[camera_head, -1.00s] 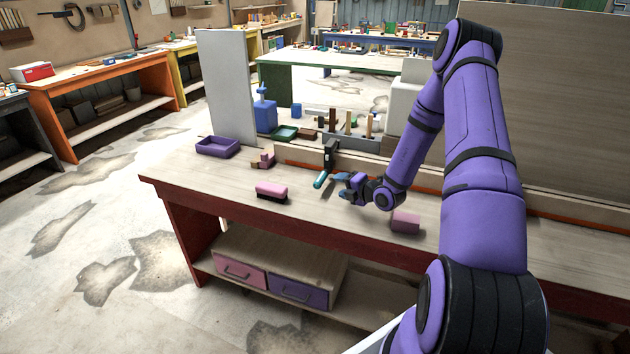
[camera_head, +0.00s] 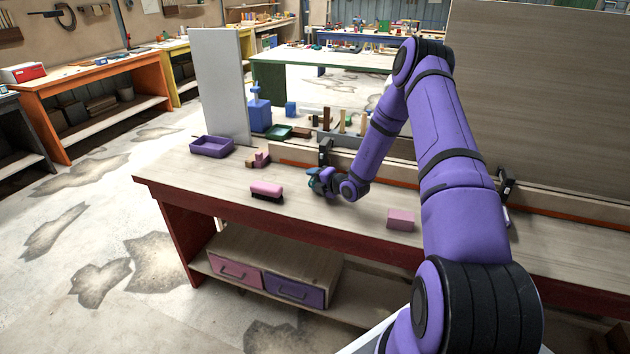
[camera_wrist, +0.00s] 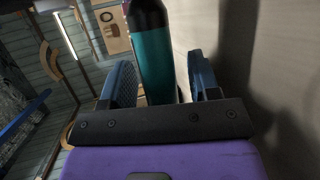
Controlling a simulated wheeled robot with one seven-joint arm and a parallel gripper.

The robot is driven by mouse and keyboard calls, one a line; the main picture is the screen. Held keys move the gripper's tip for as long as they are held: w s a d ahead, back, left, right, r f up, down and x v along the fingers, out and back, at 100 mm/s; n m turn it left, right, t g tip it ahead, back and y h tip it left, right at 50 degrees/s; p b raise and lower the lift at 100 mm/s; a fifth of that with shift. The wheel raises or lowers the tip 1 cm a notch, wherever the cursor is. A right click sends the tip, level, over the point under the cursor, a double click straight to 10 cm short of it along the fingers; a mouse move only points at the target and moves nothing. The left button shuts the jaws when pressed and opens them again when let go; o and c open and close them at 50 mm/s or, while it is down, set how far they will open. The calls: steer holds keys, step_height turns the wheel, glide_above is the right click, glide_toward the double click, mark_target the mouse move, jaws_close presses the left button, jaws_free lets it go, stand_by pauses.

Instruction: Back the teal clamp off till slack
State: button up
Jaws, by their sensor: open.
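The teal clamp handle (camera_wrist: 155,58) stands between the two fingers of my gripper (camera_wrist: 160,88) in the wrist view. The fingers are open, with a visible gap on each side of the handle. A black part caps the handle's far end. In the head view my gripper (camera_head: 318,182) is at the clamp, low over the bench and in front of the long wooden piece. The clamp's dark frame (camera_head: 325,152) stands up at that wooden piece (camera_head: 375,167). The clamp's jaws and screw are mostly hidden, so their contact cannot be told.
A pink brush (camera_head: 266,190) lies left of my gripper and a pink block (camera_head: 401,219) to its right. A purple tray (camera_head: 211,147) sits at the bench's left end. A second dark clamp (camera_head: 506,185) is farther right. Bare bench top lies in front.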

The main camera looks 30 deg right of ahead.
steer(key=c, duration=0.9)
